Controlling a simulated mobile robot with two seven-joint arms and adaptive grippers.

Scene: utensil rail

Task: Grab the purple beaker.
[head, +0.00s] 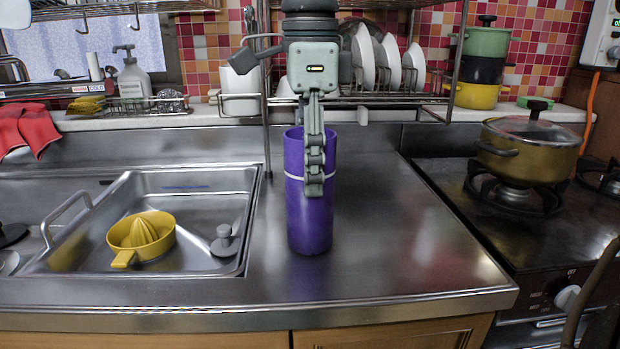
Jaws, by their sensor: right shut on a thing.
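The purple beaker (308,228) stands upright on the steel counter, right of the sink, in the middle of the head view. It is tall, with a pale ring around its upper part. My right gripper (314,185) comes down from above and is shut on the beaker's wall at the near side. One finger shows outside, in front of the beaker; the other finger is hidden. The beaker's base appears to be on the counter or very close to it. My left gripper is not in view.
A steel sink (70,262) on the left holds a yellow juicer (142,238). A dish rack (385,100) with plates stands behind the beaker. A lidded pot (528,152) sits on the stove (520,225) at right. The counter (400,255) around the beaker is clear.

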